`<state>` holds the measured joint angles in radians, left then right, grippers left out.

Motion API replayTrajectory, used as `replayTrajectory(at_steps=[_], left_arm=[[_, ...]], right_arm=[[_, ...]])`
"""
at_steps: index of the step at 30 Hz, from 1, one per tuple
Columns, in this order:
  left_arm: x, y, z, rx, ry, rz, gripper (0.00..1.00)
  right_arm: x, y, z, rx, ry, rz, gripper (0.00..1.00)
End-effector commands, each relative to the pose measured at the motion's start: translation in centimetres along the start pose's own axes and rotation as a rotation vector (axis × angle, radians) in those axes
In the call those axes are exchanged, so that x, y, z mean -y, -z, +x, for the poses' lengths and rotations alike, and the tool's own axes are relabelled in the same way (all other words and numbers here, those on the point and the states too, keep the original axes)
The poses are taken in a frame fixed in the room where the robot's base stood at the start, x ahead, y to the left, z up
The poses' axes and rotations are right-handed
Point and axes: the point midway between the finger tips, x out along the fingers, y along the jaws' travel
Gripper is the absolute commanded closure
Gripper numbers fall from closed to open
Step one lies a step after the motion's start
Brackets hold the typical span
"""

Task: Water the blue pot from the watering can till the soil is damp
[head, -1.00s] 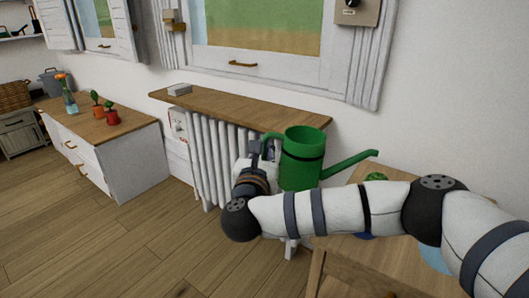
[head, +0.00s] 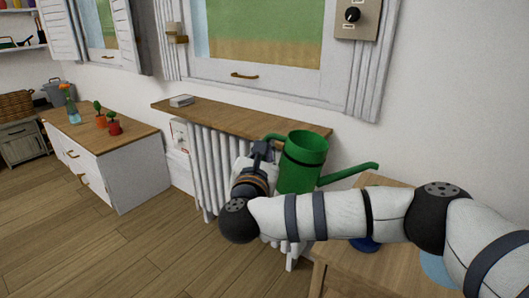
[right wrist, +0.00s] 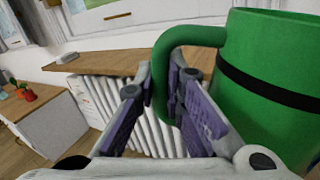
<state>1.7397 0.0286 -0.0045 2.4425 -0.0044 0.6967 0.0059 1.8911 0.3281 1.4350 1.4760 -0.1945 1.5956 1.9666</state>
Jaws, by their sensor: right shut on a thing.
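The green watering can (head: 300,170) has a black band and a long spout pointing right. My right gripper (head: 262,152) is shut on its handle and holds it in the air, leaning slightly toward the spout. In the right wrist view the handle (right wrist: 190,38) passes between the fingers, beside the can body (right wrist: 265,85). A blue piece (head: 366,244), likely the blue pot or its base, shows just below my right forearm on the wooden table (head: 345,268). The arm hides the rest, and the soil is not visible. No water shows at the spout. My left gripper is out of view.
A wooden shelf (head: 225,116) above a white radiator (head: 208,165) stands behind the can. A light blue object (head: 437,268) lies partly hidden on the table. A low cabinet (head: 135,172) at left carries small potted cacti (head: 113,125) and a vase (head: 72,108).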

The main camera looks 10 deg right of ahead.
Motion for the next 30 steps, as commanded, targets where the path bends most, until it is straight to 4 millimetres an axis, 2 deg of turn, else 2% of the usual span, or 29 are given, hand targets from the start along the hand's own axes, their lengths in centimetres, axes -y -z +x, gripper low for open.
replayTrajectory(at_steps=[30], left_arm=[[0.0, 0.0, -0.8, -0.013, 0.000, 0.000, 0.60]], right_arm=[[-0.4, -3.8, 0.1, 0.029, 0.004, 0.144, 1.00]])
